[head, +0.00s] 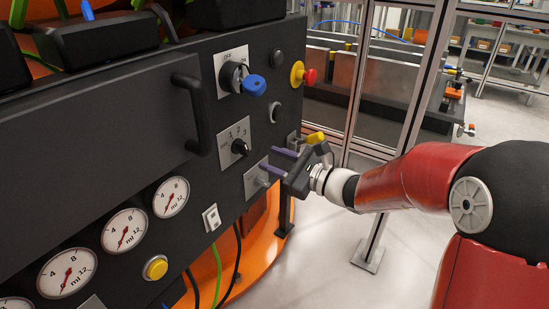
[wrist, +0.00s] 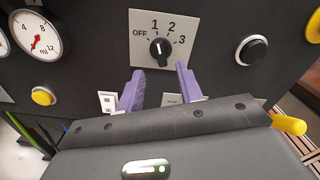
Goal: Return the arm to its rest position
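My gripper (head: 276,161) is at the end of my red and black arm, in front of the lower right part of the dark control panel (head: 100,120). In the wrist view its two purple fingers (wrist: 158,88) are spread apart with nothing between them. Beyond them is a black rotary knob (wrist: 161,48) on a plate marked OFF, 1, 2, 3, its white mark pointing about straight up. The same knob (head: 239,147) stands just left of and above the fingers in the head view. I cannot tell whether the fingertips touch the panel.
A blue-handled switch (head: 254,85), a red and yellow stop button (head: 303,75) and a large handle (head: 193,113) stick out of the panel. Gauges (head: 125,230) line its lower left. A metal frame post (head: 358,80) stands behind my gripper. Pale floor (head: 325,265) is open below.

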